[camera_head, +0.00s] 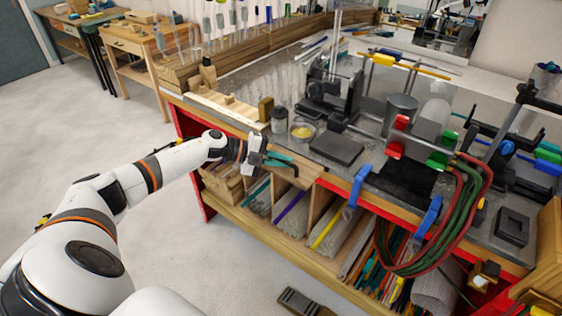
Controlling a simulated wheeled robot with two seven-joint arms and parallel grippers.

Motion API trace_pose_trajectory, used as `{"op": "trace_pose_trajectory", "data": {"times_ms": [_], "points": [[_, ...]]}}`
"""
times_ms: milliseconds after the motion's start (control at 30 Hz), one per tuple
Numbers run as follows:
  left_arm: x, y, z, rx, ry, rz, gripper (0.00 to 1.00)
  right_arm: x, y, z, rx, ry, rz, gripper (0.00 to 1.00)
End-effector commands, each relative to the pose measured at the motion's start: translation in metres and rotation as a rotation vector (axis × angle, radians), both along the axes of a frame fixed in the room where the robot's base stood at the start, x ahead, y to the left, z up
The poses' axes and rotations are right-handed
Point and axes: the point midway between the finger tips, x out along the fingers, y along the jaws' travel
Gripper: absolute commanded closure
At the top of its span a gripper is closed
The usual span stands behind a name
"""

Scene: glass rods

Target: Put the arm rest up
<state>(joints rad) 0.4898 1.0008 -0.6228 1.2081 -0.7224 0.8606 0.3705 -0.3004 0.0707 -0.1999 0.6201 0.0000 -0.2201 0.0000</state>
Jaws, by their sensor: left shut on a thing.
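The arm rest looks like a flat light-brown wooden board (301,174) at the front edge of the workbench, above the open storage slots. My left arm reaches in from the left, and my left gripper (262,160) is at the left part of this board. The gripper is shut on the arm rest, though its fingertips are small and partly hidden against the wood. A teal-handled tool (283,160) shows right beside the gripper, over the board. My right gripper is not in view.
The workbench top (245,80) carries a grey can (401,108), a dark flat block (336,149) and a torch setup with red and green hoses (463,210). Blue clamps (359,186) stick out at the front edge. The floor (165,240) at left is clear.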

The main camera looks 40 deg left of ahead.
Motion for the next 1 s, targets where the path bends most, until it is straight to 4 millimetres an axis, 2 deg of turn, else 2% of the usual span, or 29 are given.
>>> {"op": "trace_pose_trajectory", "data": {"times_ms": [500,533,567,867,1000], "points": [[0.000,0.000,-0.001,0.000,0.025,0.001,1.00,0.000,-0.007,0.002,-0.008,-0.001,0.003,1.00],[0.000,0.000,-0.001,0.000,0.025,0.001,0.86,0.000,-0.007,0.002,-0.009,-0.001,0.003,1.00],[0.000,0.000,-0.002,0.000,0.025,0.001,0.81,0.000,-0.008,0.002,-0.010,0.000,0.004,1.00],[0.000,0.001,-0.001,0.001,0.023,0.001,0.80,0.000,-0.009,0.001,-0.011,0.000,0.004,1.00],[-0.008,0.011,0.001,0.004,0.023,0.002,0.80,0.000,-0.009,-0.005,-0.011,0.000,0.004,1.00]]}}
